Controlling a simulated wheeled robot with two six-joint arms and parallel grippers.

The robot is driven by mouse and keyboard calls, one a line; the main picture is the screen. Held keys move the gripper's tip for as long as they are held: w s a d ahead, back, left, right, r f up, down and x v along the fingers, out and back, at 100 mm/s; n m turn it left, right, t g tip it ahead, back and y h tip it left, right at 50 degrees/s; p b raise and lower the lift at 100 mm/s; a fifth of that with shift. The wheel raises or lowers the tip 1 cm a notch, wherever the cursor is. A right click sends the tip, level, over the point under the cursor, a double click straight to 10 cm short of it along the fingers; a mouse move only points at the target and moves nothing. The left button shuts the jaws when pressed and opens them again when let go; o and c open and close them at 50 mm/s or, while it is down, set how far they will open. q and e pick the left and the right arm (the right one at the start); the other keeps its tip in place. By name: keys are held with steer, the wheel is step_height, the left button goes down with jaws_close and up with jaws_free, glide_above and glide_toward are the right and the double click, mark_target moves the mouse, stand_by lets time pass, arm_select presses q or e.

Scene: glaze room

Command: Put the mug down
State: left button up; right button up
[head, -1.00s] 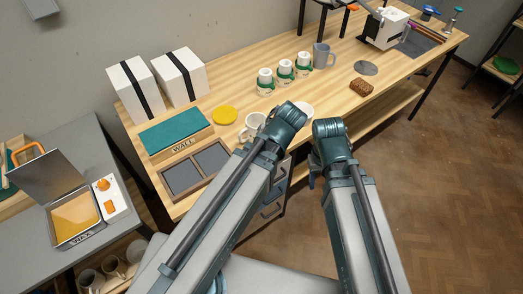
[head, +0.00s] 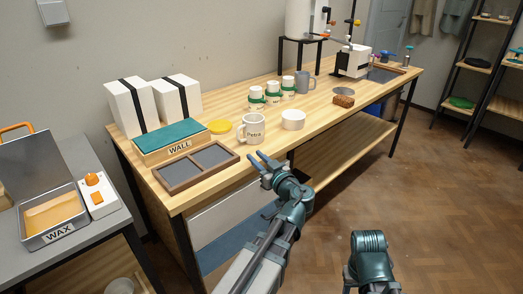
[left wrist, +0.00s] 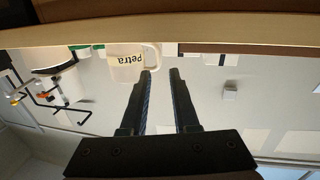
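The white mug (head: 257,130) with "Petra" on it stands upright on the wooden bench, near the front edge. Its handle points left in the head view. My left gripper (head: 263,160) is open and empty, just in front of the mug and apart from it, at the bench edge. In the left wrist view, which is upside down, the mug (left wrist: 124,68) stands beyond the fingers (left wrist: 160,75), with nothing between them. My right arm shows at the lower right of the head view, clear of the bench; its fingers cannot be made out.
A white bowl (head: 293,121) stands right of the mug. A tray with two grey panels (head: 218,157) lies left of it, and a yellow disc (head: 220,127) behind. Several green-banded cups (head: 272,92) and a grey mug (head: 305,83) stand further back.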

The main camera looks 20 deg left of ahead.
mark_target(239, 138)
arm_select(q)
steer(key=x, duration=0.8)
steer(key=shift+w+a, duration=0.15)
steer(key=shift+w, duration=0.15)
steer(key=x, duration=0.5)
steer(key=shift+w+r, duration=0.2)
steer(key=shift+w, duration=0.05)
jaws_close()
stand_by(1.1)
